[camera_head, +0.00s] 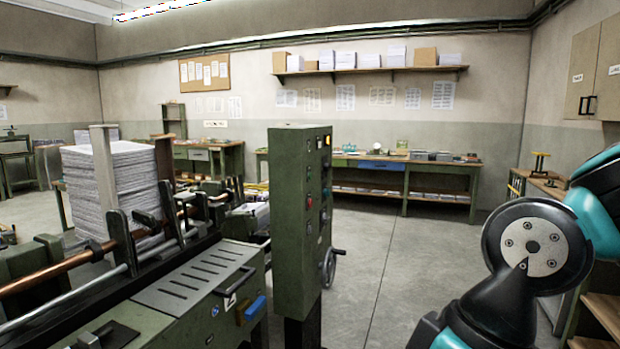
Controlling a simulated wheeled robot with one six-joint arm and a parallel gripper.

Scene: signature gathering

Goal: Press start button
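A tall green control cabinet (286,215) stands upright near the middle of the view. Several small controls sit on its narrow right-hand face, seen at a steep angle. A dark handwheel (329,268) sits low on the same face. My arm enters at the lower right, well apart from the cabinet. My gripper is not in view.
A green machine with metal rods and a slotted cover (200,280) fills the lower left, bearing a tall paper stack (125,180). Grey floor (385,270) lies clear between cabinet and arm. A long workbench (430,168) lines the back wall. Wooden shelving (600,310) stands at right.

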